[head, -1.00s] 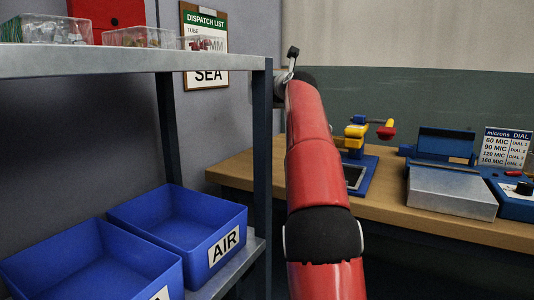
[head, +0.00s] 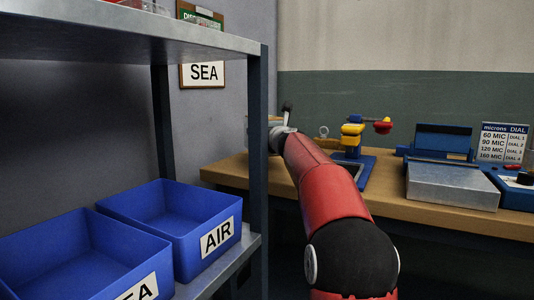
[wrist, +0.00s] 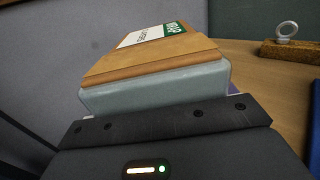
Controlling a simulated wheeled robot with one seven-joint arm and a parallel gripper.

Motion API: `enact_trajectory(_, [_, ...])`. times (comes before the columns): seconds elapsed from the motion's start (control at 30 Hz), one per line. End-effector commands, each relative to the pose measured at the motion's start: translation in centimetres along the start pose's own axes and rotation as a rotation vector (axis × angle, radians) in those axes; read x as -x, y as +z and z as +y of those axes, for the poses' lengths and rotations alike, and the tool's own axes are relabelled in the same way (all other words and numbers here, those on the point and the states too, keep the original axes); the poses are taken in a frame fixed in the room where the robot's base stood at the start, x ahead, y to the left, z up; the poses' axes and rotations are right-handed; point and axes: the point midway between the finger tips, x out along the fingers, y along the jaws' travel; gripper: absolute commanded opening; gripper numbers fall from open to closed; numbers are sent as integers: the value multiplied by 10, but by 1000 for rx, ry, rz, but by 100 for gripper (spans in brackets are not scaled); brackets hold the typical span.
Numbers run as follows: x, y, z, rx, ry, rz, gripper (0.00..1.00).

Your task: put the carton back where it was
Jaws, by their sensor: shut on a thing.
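A brown carton (wrist: 150,60) with a white and green label on top fills the middle of the wrist view. My gripper (wrist: 155,92) is shut on it, and a pale grey pad lies against its near side. The carton's underside and far side are hidden. In the head view my arm reaches over the wooden bench (head: 450,218).
The shelf rack (head: 150,62) stands at left, with a blue AIR bin (head: 170,222) and a blue SEA bin (head: 85,250) below. A yellow and blue device (head: 352,140) and a silver-topped machine (head: 450,187) stand on the bench. A ring-topped block (wrist: 287,45) is right of the carton.

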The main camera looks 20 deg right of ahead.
Motion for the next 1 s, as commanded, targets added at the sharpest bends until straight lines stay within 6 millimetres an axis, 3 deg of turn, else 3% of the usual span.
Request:
enact_trajectory(0.3, [1,-37,0,1,0,-4,24])
enact_trajectory(0.57, [1,-39,0,0,-1,-3,24])
enact_trajectory(0.6, [0,-42,-1,0,0,2,83])
enact_trajectory(0.73, [0,-42,-1,0,0,2,100])
enact_trajectory(1.0, [2,-42,-1,0,-1,0,100])
